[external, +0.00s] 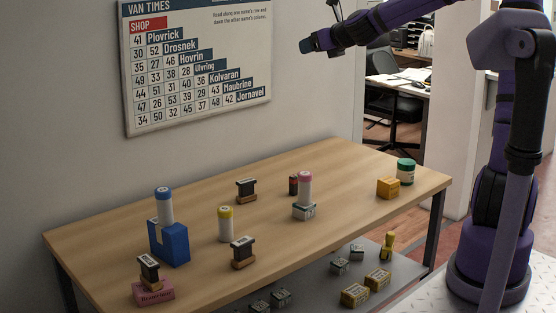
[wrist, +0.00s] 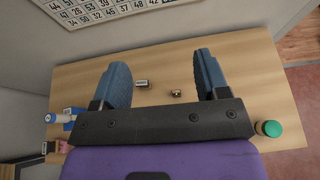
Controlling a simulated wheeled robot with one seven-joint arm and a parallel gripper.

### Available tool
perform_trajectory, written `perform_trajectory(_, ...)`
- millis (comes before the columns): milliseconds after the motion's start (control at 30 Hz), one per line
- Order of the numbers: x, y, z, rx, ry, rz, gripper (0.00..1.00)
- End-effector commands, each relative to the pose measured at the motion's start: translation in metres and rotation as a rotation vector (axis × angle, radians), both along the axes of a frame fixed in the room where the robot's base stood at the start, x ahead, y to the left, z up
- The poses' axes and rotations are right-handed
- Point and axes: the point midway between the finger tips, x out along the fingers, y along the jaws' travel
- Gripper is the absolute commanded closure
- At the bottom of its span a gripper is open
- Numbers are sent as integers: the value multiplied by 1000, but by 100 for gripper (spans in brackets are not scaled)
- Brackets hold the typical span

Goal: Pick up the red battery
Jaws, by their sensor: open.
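The red battery (external: 293,185) appears to be the small dark red and black upright cylinder on the wooden table, just left of and behind a pink-topped white cylinder (external: 305,188). In the wrist view, the small reddish object between my fingers (wrist: 176,93) looks like the battery from above; its details are too small to read. My gripper (wrist: 160,62) is open and empty, high above the table and well clear of the battery.
Dark stamps stand on the table (external: 340,165), one (external: 246,189) left of the battery. A yellow-topped cylinder (external: 225,224) and blue holder (external: 170,245) are farther left. An orange box (external: 388,187) and green-lidded jar (external: 405,171) stand right. A wall sign (external: 195,60) hangs behind.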

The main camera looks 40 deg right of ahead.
Motion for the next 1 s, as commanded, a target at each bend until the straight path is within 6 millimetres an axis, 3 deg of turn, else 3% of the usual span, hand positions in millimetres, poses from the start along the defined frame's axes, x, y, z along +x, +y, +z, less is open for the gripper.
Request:
perform_trajectory(367, 0, 2, -70, 4, 5, 5, 32)
perform_trajectory(800, -1, 3, -242, 5, 8, 6, 32)
perform_trajectory(1000, -1, 2, -312, 1, 5, 4, 32)
